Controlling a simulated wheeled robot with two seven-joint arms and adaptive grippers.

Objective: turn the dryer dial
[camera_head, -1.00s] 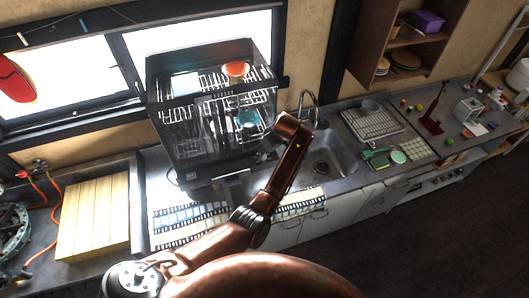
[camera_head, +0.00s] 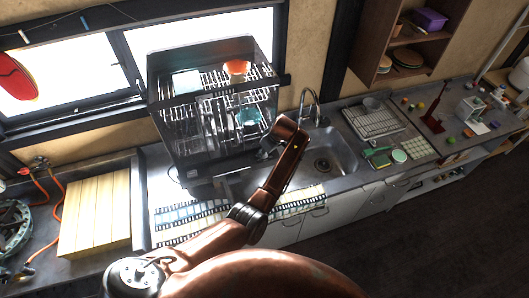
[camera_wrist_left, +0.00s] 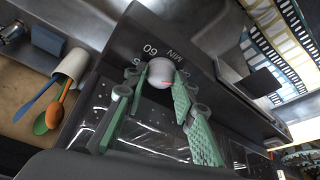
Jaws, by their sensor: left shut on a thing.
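The dryer (camera_head: 184,146) is a dark, clear-walled cabinet with racks of dishes, standing on the counter left of the sink. In the left wrist view its dark panel (camera_wrist_left: 132,38) carries the marks "60" and "MIN". The round pale grey dial (camera_wrist_left: 160,72) sits on this panel, between the green-padded fingers of my left gripper (camera_wrist_left: 155,95). The fingers are closed on the dial from both sides. In the head view my left gripper (camera_head: 264,152) is at the dryer's right side, small and partly hidden by my arm, and the dial cannot be made out. My right gripper is not in view.
The sink (camera_head: 325,162) with its tap is just right of the dryer. A dish rack (camera_head: 372,122) stands farther right. A film-patterned mat (camera_head: 185,218) lies in front of the dryer. In the wrist view a white cup (camera_wrist_left: 73,64) with coloured spoons lies left of the panel.

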